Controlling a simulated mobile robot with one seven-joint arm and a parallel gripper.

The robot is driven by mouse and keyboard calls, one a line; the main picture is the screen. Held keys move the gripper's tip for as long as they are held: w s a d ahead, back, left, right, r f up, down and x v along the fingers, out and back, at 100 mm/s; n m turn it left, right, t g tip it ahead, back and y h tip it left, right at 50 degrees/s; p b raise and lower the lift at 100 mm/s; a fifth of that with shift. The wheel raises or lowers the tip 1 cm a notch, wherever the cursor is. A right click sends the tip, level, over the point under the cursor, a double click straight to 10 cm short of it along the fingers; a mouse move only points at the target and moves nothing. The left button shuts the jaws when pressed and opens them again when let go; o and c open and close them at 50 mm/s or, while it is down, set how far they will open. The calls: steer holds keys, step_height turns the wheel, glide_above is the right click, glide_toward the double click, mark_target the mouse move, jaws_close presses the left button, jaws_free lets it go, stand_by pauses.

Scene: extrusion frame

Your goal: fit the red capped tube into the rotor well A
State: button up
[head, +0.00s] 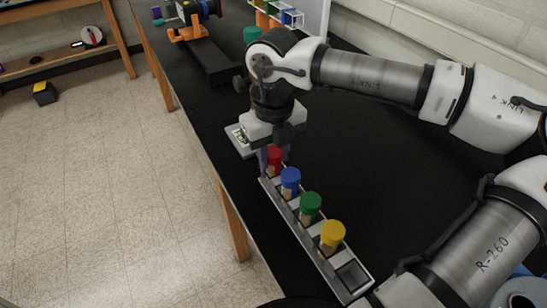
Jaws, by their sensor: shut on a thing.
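The red capped tube (275,158) stands at the far end of a long grey rack (296,226). My gripper (274,158) points down over that end, with its fingers on either side of the red cap, shut on it. The tube's lower part appears still within the rack; how deep it sits I cannot tell. I cannot make out the rotor or its well A in this view.
Blue (290,177), green (310,204) and yellow (333,234) capped tubes stand in the rack, close to my gripper. The rack's near slot (352,275) is empty. An orange-based device (190,31) stands at the table's far end. The black tabletop (385,150) right of the rack is clear.

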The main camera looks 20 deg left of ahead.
step_height(320, 180, up, 20)
steer(key=b, duration=0.2)
stand_by(0.4)
